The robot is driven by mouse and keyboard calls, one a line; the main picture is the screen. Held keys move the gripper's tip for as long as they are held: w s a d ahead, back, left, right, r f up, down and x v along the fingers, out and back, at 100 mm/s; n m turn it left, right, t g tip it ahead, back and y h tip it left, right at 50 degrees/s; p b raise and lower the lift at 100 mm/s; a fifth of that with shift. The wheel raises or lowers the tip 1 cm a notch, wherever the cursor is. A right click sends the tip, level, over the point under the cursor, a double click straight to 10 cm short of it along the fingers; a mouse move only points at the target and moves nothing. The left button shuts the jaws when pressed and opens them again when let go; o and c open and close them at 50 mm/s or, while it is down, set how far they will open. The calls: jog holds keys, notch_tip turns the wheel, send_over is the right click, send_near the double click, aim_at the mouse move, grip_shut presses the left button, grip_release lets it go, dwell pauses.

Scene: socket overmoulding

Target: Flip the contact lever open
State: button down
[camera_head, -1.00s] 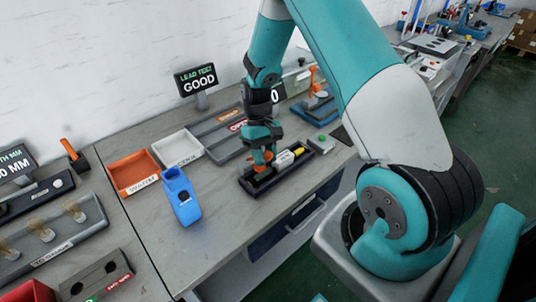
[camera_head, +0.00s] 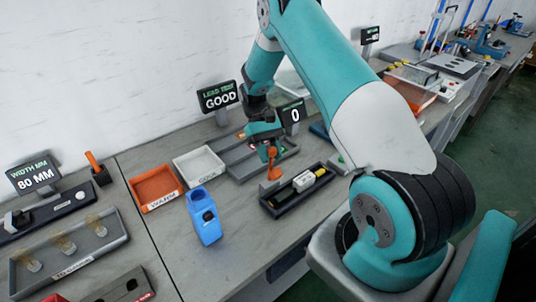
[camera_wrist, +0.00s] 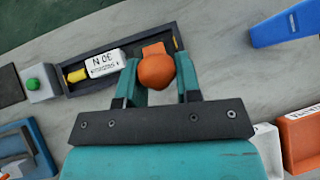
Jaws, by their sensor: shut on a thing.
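An orange lever with a round knob (camera_wrist: 156,70) is at one end of a black tray (camera_head: 301,208). In the head view the lever (camera_head: 272,158) stands up above an orange block (camera_head: 269,187) at the tray's left end. My gripper (camera_head: 268,143) is shut on the knob from above; in the wrist view its teal fingers (camera_wrist: 158,82) are on either side of it. Whether the knob joins the block is hard to tell. A white cylinder marked 30 N with a yellow end (camera_head: 304,180) lies in the tray.
A blue device (camera_head: 205,218) stands left of the tray. Behind are an orange bin (camera_head: 148,207), a white bin (camera_head: 181,179) and a grey tray (camera_head: 240,172). Displays read GOOD (camera_head: 219,96) and 0 (camera_head: 293,115). A green button (camera_wrist: 33,84) is beyond the tray's other end.

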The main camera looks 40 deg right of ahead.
jog(key=shift+w+d, duration=0.15)
jog(key=shift+w, duration=0.45)
dwell(0.3)
jog(key=c, duration=0.8)
grip_release()
